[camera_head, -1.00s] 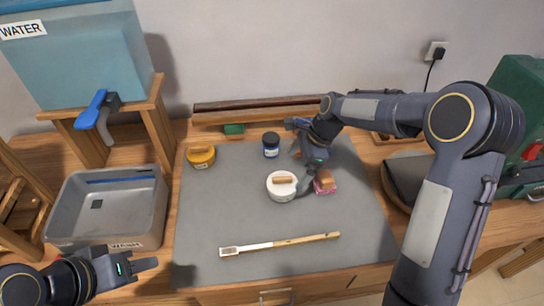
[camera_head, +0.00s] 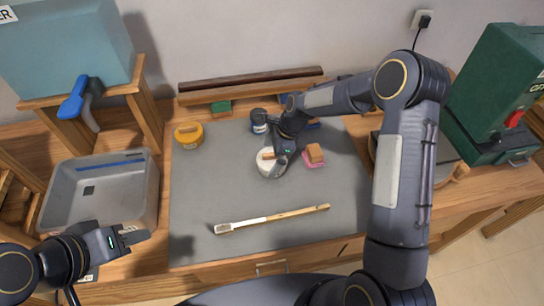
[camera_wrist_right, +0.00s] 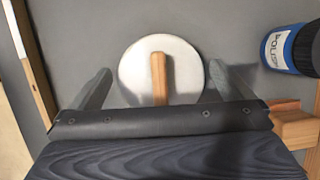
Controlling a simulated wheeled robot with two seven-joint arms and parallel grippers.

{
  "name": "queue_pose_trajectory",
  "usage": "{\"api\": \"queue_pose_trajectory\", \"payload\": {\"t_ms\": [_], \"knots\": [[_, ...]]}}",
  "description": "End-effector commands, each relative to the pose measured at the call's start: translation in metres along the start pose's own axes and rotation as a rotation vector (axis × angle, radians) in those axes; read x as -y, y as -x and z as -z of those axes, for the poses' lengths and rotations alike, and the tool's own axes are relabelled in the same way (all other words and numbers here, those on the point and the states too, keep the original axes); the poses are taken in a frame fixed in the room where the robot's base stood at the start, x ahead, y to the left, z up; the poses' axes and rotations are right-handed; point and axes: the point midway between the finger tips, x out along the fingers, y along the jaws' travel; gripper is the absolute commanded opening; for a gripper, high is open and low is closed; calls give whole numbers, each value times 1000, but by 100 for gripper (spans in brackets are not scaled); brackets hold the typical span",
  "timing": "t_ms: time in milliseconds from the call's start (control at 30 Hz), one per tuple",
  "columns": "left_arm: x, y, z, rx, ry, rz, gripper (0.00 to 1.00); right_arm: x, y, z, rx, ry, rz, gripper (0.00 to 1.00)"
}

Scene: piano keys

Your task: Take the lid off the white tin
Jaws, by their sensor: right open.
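The white tin (camera_head: 270,169) stands on the grey mat with its lid on. The round white lid (camera_wrist_right: 183,62) has a wooden bar handle (camera_wrist_right: 159,78) across it. My right gripper (camera_head: 279,156) is above the tin and hides part of it in the head view. In the right wrist view the right gripper (camera_wrist_right: 163,85) is open, with one finger on each side of the lid and the handle between them. I cannot tell whether the fingers touch the tin. My left gripper (camera_head: 136,237) is at the lower left, away from the tin, and appears open and empty.
The grey mat (camera_head: 200,195) also holds a yellow tin (camera_head: 189,135), a dark polish jar (camera_head: 259,121), a wooden block on a pink piece (camera_head: 315,154) and a long brush (camera_head: 272,219). A grey basin (camera_head: 60,197) stands left. The mat's left middle is clear.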

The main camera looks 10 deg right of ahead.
Motion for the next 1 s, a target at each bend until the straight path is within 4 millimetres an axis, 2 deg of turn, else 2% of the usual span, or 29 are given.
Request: {"api": "queue_pose_trajectory", "payload": {"t_ms": [33, 200, 300, 567, 733, 900, 1000], "knots": [[0, 0, 0, 0, 0, 0, 36, 0, 0, 0, 0, 0, 0, 100], [0, 0, 0, 0, 0, 0, 36, 0, 0, 0, 0, 0, 0, 78], [0, 0, 0, 0, 0, 0, 36, 0, 0, 0, 0, 0, 0, 68], [0, 0, 0, 0, 0, 0, 36, 0, 1, 0, 0, 1, 0, 68], [1, -1, -1, 0, 0, 0, 36, 1, 8, -4, 0, 2, 3, 68], [2, -4, -2, 0, 0, 0, 36, 1, 31, -13, 0, 3, 5, 68], [4, -10, -5, 0, 0, 0, 36, -17, 48, -19, 0, 4, 6, 68]]}}
